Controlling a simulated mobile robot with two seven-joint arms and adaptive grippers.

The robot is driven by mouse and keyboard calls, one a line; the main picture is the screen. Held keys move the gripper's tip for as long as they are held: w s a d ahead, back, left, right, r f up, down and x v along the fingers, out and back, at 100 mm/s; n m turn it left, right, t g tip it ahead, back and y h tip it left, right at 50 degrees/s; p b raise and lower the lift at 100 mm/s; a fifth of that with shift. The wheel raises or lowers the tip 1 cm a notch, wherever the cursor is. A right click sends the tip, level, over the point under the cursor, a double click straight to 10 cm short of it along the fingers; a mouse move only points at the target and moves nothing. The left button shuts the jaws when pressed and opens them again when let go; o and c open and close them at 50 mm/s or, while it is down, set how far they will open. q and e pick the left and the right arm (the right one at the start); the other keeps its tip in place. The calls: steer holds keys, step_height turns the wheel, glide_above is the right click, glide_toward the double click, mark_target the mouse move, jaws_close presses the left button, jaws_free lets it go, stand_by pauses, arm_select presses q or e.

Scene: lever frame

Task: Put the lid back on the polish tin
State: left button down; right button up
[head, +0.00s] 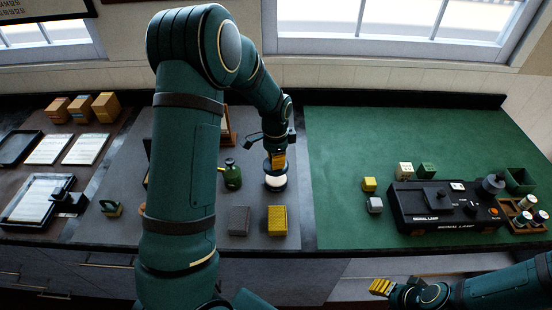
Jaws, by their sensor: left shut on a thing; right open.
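The polish tin (275,184) stands on the grey mat, with a pale round top face and a dark side. My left gripper (279,161) points down just above it and is shut on the dark round lid (268,166). The lid is over the tin's far part, and the pale face shows below it in the picture. I cannot tell whether lid and tin touch. The fingers partly hide the lid. My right gripper (381,287) is open and empty, low in front of the counter, far from the tin.
A green bottle (232,175) stands close left of the tin. A grey block (239,220) and a yellow box (278,220) are in front. A signal lamp box (445,207) sits on the green mat (345,145), whose left part is clear. My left arm hides part of the grey mat.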

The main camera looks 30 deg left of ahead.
mark_target(276, 178)
arm_select(q)
steer(key=shift+f+b, duration=1.85)
steer(key=shift+f, duration=1)
arm_select(e)
steer(key=shift+w+f, duration=0.1)
steer(key=shift+f, duration=2.15)
arm_select(q)
steer(key=shift+f+b, duration=0.1)
steer(key=shift+b, duration=0.2)
arm_select(e)
steer(key=shift+f, duration=0.3)
arm_select(q)
steer(key=shift+c, duration=1.8)
jaws_free()
arm_select(e)
steer(key=shift+r, duration=0.1)
arm_select(q)
steer(key=shift+r+p, duration=2.35)
steer(key=shift+r, duration=1.2)
arm_select(e)
step_height(276, 178, up, 4)
steer(key=shift+r, duration=0.25)
